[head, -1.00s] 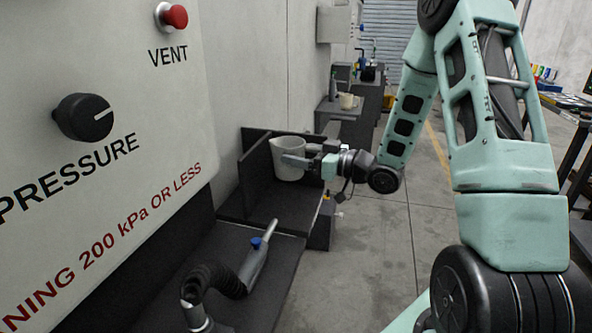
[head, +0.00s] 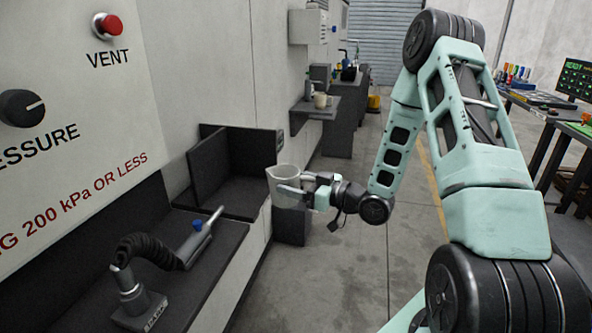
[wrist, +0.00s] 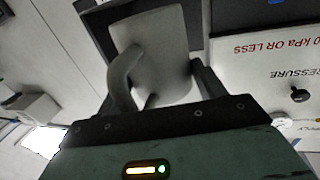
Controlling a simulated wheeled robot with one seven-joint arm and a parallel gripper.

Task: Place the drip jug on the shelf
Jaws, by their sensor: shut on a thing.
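The drip jug is a pale grey, handled jug (head: 286,176) in the middle of the head view. My gripper (head: 292,192) is shut on it and holds it upright, in front of the right end of the black bay. In the wrist view the jug (wrist: 165,45) sits between the fingers (wrist: 155,92), its curved handle toward the camera. A small dark wall shelf (head: 314,114) is farther back along the left wall, with a small beige cup on it.
The black bay (head: 238,192) with upright panels stands left of the jug. A bench with a black hose and metal nozzle (head: 192,245) is nearer. A dark cabinet (head: 347,130) stands beyond the shelf. The floor on the right is clear up to the workbenches (head: 540,112).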

